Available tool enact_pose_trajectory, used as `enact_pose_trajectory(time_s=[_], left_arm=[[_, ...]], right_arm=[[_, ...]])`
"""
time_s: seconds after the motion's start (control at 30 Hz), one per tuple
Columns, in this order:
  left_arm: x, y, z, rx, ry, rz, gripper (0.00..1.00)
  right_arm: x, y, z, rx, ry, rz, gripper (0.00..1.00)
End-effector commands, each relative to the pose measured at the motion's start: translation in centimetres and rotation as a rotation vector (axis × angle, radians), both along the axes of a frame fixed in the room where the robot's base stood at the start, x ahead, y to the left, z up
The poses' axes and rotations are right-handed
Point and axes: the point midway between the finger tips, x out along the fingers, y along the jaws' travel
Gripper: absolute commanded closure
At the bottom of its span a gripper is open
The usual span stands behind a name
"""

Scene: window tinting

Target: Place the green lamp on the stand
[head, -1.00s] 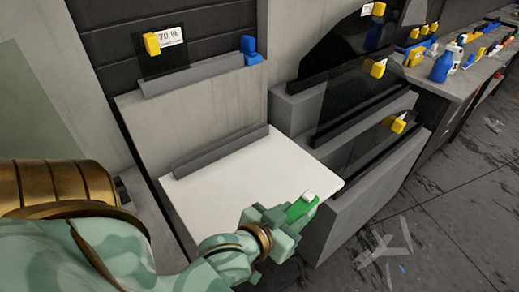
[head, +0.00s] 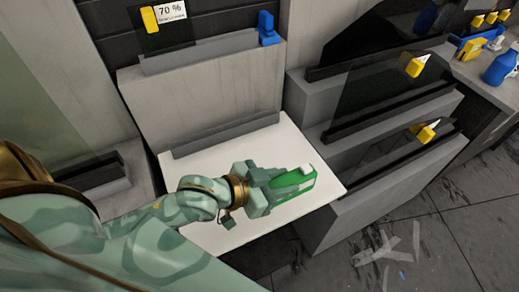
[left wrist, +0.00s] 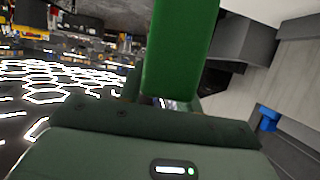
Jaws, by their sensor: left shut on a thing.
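The green lamp (head: 294,184) is a small block with a white end piece. My left gripper (head: 268,189) is shut on it and holds it over the right part of the white board (head: 213,165). In the left wrist view the green lamp (left wrist: 180,60) stands large and close in front of the gripper and hides much behind it. I cannot tell whether the lamp touches the board. My right gripper is in neither current view. No thing is plainly recognisable as the lamp stand; a grey ledge (head: 225,134) runs along the back of the white board.
A dark glass panel with a yellow clip and a 70 % label (head: 171,12) stands at the back, beside a blue clip (head: 267,28). Stepped grey blocks with tinted panels (head: 385,95) rise to the right. A counter with bottles (head: 502,66) is at the far right.

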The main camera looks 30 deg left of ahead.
Motion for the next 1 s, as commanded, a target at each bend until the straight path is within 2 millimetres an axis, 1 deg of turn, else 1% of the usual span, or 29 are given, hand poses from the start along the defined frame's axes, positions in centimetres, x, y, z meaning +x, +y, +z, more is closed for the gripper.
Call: enact_pose_trajectory(time_s=[0.13,0.23,0.37,0.5,0.6,0.7,0.93,1.0], left_arm=[[0.2,-0.1,-0.2,-0.002,-0.002,-0.009,0.98],[1.6,-0.5,-0.9,-0.003,-0.004,-0.007,0.98],[5.0,-1.6,-2.5,-0.003,-0.005,-0.007,0.98],[9.0,-2.8,-4.5,-0.003,-0.004,-0.006,0.98],[10.5,-3.4,-7.0,-0.003,0.001,-0.007,0.98],[11.8,-3.8,-8.4,-0.002,-0.001,-0.007,0.98],[13.0,-4.2,-9.7,-0.002,-0.003,-0.008,0.98],[13.5,-4.4,-10.5,-0.003,-0.002,-0.007,0.98]], right_arm=[[0.2,-0.1,-0.1,-0.002,-0.002,0.001,0.64],[0.3,-0.3,-0.5,-0.004,-0.003,0.002,0.64],[0.3,-0.4,-1.4,-0.006,-0.002,0.002,0.64],[0.1,-0.5,-2.5,-0.006,0.002,0.002,0.64],[0.1,-0.6,-3.7,-0.007,0.005,0.001,0.64],[0.1,-0.7,-4.3,-0.008,0.006,0.001,0.64],[0.0,-0.7,-4.9,-0.008,0.009,0.000,0.64],[-0.1,-0.7,-5.4,-0.009,0.011,0.000,0.64]])
